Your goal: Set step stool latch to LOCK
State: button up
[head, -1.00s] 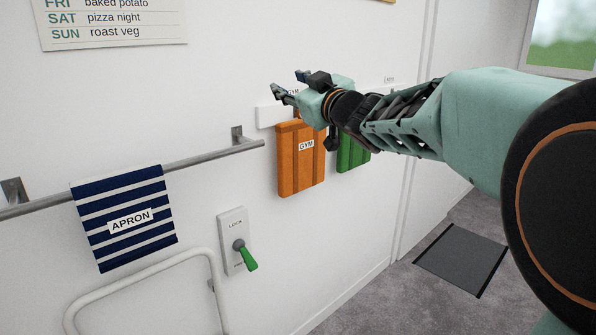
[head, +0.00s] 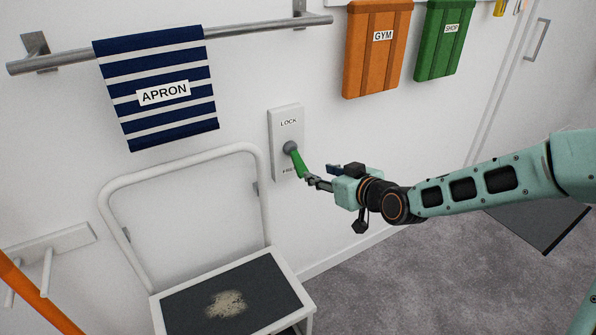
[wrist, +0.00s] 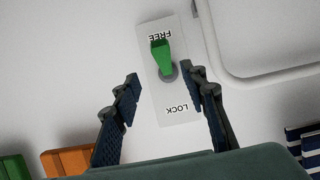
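The step stool latch is a pale wall plate (head: 287,111) marked LOCK at the top and FREE at the bottom. Its green lever (head: 299,162) points down towards FREE. My gripper (head: 316,176) is at the lever's lower end in the head view. In the wrist view, which is upside down, my gripper (wrist: 161,78) is open, its two fingers spread either side of the plate (wrist: 186,119). The lever (wrist: 161,55) stands a little beyond the fingertips, near the FREE label. I cannot tell whether a finger touches it. The white-framed stool (head: 183,163) stands left of the plate.
A striped APRON towel (head: 158,82) hangs on a rail (head: 255,27) above the stool. Orange GYM (head: 375,60) and green SHOP (head: 444,40) holders hang at upper right. A peg rack (head: 50,243) is at lower left.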

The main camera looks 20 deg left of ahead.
aim_at(302, 168)
jog(key=b+x, duration=0.2)
jog(key=x, duration=0.8)
jog(key=shift+a+f+b, duration=0.25)
jog(key=shift+a+b, duration=0.15)
jog(key=shift+c, duration=0.2)
grip_shut()
